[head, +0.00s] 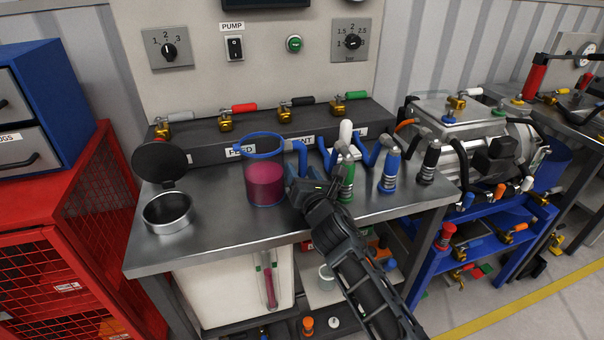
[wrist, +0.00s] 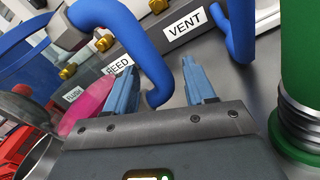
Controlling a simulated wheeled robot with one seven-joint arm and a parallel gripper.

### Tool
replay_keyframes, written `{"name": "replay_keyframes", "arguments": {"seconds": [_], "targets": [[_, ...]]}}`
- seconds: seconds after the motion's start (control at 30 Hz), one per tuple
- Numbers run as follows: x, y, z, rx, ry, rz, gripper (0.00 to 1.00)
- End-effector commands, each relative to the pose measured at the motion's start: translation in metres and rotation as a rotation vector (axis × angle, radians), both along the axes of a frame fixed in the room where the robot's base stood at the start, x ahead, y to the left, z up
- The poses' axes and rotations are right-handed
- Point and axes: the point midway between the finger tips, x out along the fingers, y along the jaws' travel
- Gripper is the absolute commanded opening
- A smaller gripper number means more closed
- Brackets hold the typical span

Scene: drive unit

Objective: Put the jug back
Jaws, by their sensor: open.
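The jug (head: 266,185) is clear with a blue rim and holds pink liquid. It stands upright on the steel bench top, just left of my gripper (head: 316,183). In the wrist view the jug's clear wall and pink liquid (wrist: 88,105) show at the left. A curved blue bar, which looks like the jug's handle (wrist: 138,45), runs down between my fingers (wrist: 165,88). My gripper is open, with a gap between the handle and the right finger. The lower end of the handle is partly hidden by my gripper.
A steel bench (head: 225,240) carries a round metal cup (head: 167,211) with its dark lid (head: 160,163) raised. Several blue hoses with coloured ends, including a green one (head: 347,181), stand close right of my gripper. A valve manifold (head: 215,145) runs behind. The front left of the bench is clear.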

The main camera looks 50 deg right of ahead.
Motion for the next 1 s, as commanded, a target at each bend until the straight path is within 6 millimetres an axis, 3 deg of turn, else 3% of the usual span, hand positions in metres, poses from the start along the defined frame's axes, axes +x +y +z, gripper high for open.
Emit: {"name": "replay_keyframes", "arguments": {"seconds": [0.27, 0.7, 1.0], "targets": [[-0.003, 0.002, 0.012, 0.004, 0.006, -0.001, 0.55], [-0.076, 0.051, 0.008, 0.002, 0.005, 0.001, 0.55], [-0.099, 0.066, 0.011, 0.001, 0.002, 0.000, 0.55]]}}
